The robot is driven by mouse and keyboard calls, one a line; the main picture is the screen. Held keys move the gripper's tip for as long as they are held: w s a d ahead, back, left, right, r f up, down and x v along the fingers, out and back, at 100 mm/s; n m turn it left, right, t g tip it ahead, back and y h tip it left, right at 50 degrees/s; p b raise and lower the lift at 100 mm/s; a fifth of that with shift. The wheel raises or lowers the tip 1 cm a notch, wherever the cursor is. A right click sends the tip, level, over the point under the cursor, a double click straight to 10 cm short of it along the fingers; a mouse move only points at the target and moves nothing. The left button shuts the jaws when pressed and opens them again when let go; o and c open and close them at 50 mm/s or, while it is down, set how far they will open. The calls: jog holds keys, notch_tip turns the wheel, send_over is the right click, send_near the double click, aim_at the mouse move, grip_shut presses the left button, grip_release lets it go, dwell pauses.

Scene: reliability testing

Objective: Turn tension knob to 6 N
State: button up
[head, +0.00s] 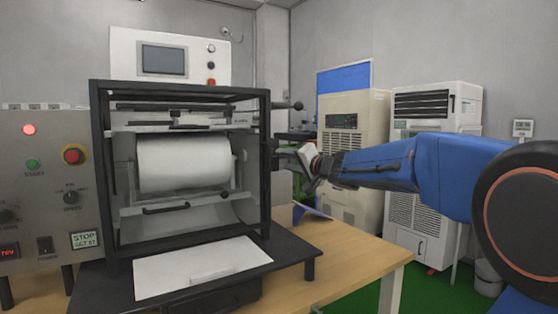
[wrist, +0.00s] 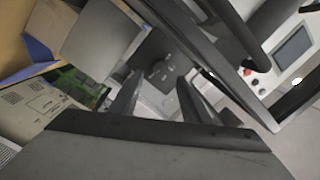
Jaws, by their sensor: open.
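My gripper (head: 284,155) is at the right side of the black-framed roll machine (head: 268,190), its fingers pointing left toward the frame. In the wrist view my gripper (wrist: 158,88) is open, with its two dark fingers apart and nothing between them. A small dark knob (wrist: 158,68) on a dark grey plate lies ahead of the fingertips, roughly between them. It appears apart from the fingers; its scale and pointer are too small to read. In the head view this knob is hidden by the machine frame and my gripper.
A control panel (head: 45,140) at left carries a speed knob (head: 72,197), another knob (head: 6,215) and a red stop button (head: 73,154). A black ball-ended lever (head: 298,106) sticks out above my gripper.

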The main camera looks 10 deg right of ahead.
jog(key=v, duration=1)
jog(key=shift+s, duration=0.25)
jog(key=shift+d, duration=0.1)
jog(key=s+d+f+g+h, duration=0.2)
jog(key=s+d+f+h, duration=0.25)
jog(key=s+f, duration=0.3)
jog(key=s+d+f+g+h, duration=0.2)
jog(key=s+d+f+h, duration=0.2)
jog(key=s+f+h, duration=0.4)
jog(key=s+a+f+n+g+y, duration=0.2)
jog(key=s+a+f+n+g, duration=0.1)
jog(key=s+f, duration=0.7)
jog(key=s+a+f+n+g+y, duration=0.3)
jog(key=s+f, duration=0.7)
jog(key=s, duration=0.5)
jog(key=shift+a+f+n+g, duration=0.2)
jog(key=shift+a+n+g, duration=0.2)
jog(key=shift+a+g, duration=0.55)
